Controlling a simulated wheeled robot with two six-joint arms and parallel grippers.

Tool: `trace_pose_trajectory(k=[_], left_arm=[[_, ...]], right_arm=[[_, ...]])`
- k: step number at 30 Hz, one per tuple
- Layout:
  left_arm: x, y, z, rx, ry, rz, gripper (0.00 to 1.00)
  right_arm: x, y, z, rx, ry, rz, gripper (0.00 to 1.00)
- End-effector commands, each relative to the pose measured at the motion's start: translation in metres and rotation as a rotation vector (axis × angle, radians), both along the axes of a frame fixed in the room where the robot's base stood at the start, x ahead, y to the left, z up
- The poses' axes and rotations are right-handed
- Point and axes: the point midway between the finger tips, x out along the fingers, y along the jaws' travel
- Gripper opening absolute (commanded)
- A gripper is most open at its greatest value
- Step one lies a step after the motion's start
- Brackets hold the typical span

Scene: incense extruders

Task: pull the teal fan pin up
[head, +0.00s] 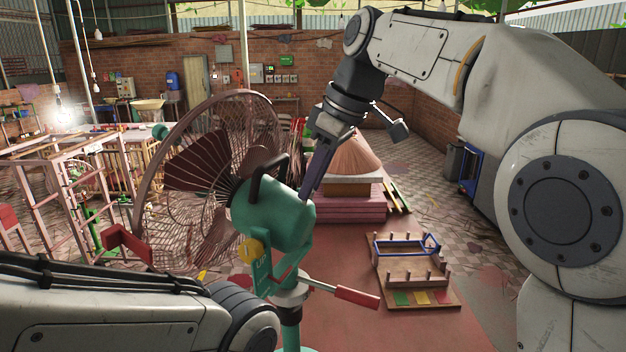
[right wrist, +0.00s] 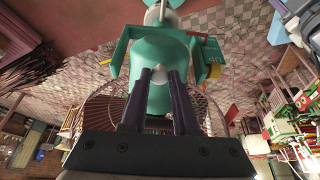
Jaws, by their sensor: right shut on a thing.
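The teal fan (head: 272,215) stands in the middle of the head view, with a teal motor housing, a yellow knob (head: 250,250) and a dark carry handle (head: 268,175). My right gripper (head: 306,198) reaches down to the rear top of the housing. A small pale piece, seemingly the fan pin (right wrist: 159,76), shows between the fingertips. Most of the pin is hidden, so I cannot tell how far it is raised. My left gripper is outside the view.
The round fan cage (head: 215,150) stands left of the housing. A lever with a red grip (head: 357,296) sticks out to the right below it. A wooden rack (head: 412,270) with colored squares lies on the red floor. A cone-shaped stack (head: 345,160) stands behind.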

Motion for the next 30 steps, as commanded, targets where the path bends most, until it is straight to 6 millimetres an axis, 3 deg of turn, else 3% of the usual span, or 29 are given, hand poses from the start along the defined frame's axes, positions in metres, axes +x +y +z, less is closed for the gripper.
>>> trace_pose_trajectory(k=[5, 12, 20, 21, 23, 30], left_arm=[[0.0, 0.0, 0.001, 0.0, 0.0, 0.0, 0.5], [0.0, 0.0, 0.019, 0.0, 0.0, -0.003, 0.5], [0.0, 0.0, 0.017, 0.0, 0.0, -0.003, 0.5], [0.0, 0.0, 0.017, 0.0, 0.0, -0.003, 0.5], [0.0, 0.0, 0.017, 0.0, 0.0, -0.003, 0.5], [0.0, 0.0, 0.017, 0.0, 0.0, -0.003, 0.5]], right_arm=[[0.0, 0.0, 0.001, 0.0, 0.001, 0.0, 0.0], [-0.002, -0.004, 0.02, 0.001, 0.001, -0.001, 0.0], [-0.002, -0.004, 0.02, 0.002, -0.005, 0.0, 0.0], [-0.002, -0.004, 0.02, 0.003, -0.005, 0.0, 0.4], [-0.002, -0.004, 0.02, 0.003, -0.006, -0.001, 0.59], [-0.002, -0.004, 0.018, 0.001, -0.002, 0.0, 0.59]])
